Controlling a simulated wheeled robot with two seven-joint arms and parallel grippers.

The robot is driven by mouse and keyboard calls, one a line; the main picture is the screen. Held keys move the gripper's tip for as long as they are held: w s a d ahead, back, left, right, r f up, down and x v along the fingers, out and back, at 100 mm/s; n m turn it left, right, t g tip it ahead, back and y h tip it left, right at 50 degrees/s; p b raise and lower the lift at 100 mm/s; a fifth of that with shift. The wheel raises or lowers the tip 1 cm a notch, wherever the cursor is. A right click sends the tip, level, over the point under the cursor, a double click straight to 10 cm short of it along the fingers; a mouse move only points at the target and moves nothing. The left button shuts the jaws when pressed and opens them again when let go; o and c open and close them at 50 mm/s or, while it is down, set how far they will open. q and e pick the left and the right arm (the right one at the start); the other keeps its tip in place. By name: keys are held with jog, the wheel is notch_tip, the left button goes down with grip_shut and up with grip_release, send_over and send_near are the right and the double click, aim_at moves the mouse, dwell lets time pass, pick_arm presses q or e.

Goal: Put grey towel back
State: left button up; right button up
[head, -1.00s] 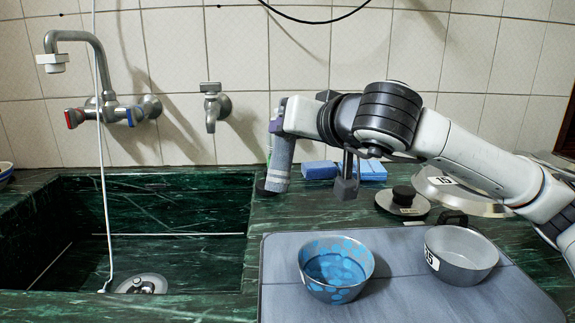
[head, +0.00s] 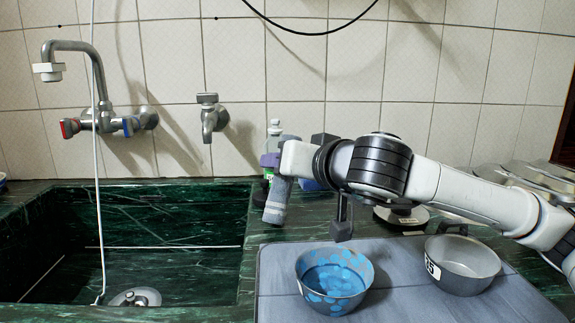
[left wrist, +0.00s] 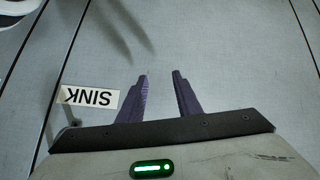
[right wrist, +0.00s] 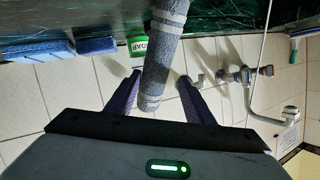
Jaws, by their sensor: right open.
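The grey towel (head: 277,198) is a rolled tube standing slightly tilted on or just above the counter, right of the sink. In the right wrist view the towel (right wrist: 161,65) lies between the two purple fingers of my right gripper (right wrist: 160,80). The fingers stand apart, with a visible gap on the towel's right side. In the head view my right gripper (head: 270,160) is at the towel's upper part, and its far side is hidden. My left gripper (left wrist: 160,76) is open and empty in front of a grey panel with a SINK label (left wrist: 90,96); it is outside the head view.
A soap bottle (head: 274,135) stands close behind the towel; blue sponges (right wrist: 97,45) are beside it. The sink (head: 130,240) is left. A blue patterned bowl (head: 334,280) and grey pot (head: 462,264) stand on a grey mat (head: 400,290). Lids (head: 402,215) are behind.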

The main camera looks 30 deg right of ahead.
jog(key=shift+r, duration=0.1)
jog(key=shift+s, duration=0.2)
jog(key=b+v, duration=0.1)
jog(key=v, duration=1)
jog(key=shift+s+r, duration=0.15)
jog(key=shift+s, duration=0.15)
